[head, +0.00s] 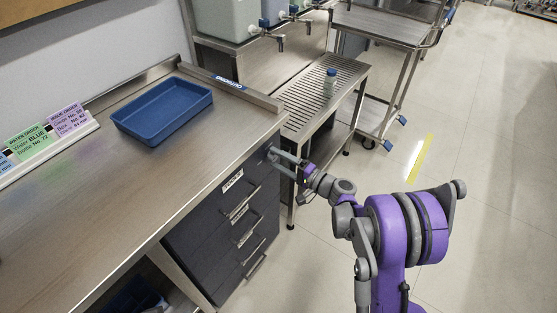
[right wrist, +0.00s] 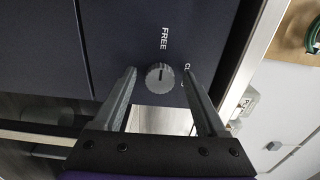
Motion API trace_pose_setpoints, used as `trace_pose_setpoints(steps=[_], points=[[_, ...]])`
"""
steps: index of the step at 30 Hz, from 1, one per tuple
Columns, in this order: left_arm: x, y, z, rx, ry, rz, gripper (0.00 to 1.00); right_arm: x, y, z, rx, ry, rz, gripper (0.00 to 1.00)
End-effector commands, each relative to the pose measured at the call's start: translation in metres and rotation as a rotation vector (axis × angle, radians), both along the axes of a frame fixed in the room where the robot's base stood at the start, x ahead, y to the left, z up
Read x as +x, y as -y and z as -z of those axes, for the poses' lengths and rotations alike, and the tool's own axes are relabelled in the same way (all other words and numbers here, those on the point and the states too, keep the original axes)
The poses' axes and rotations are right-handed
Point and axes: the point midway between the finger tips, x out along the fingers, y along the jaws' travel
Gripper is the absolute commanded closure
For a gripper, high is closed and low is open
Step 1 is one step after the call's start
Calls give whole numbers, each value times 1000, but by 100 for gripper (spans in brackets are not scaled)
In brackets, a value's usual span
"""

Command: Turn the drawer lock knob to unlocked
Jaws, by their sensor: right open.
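The lock knob (right wrist: 159,76) is a small round grey dial on the dark drawer front (right wrist: 120,35) in the right wrist view. The word FREE is printed just above it there, and a second label to its right is partly hidden by a finger. A thin mark on the knob looks to run roughly up and down in that view. My right gripper (right wrist: 160,78) is open, with one finger on each side of the knob and a gap on both sides. In the head view my right gripper (head: 285,160) is at the cabinet's upper right corner. My left gripper is out of view.
The drawer cabinet (head: 205,255) has several drawers with bar handles. The steel worktop (head: 170,185) above it carries a blue tray (head: 130,124) and a card holder (head: 60,143). A slatted bench (head: 318,95) with a bottle (head: 330,83) stands beyond the gripper. Floor to the right is mostly clear.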

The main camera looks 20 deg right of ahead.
Motion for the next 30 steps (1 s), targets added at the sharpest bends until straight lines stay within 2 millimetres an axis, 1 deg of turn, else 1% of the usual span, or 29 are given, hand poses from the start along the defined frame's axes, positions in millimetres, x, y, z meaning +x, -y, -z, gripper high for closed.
trace_pose_setpoints(steps=[5,15,18,21,24,30], points=[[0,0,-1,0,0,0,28,-9,9,0,0,0,4,26],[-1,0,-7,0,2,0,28,-62,49,-1,-1,1,3,26],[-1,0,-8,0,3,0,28,-74,58,0,0,0,2,26],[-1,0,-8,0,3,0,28,-81,64,0,-1,0,2,26],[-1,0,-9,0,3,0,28,-85,66,0,0,0,0,26],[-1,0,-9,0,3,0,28,-86,66,0,0,0,-1,26]])
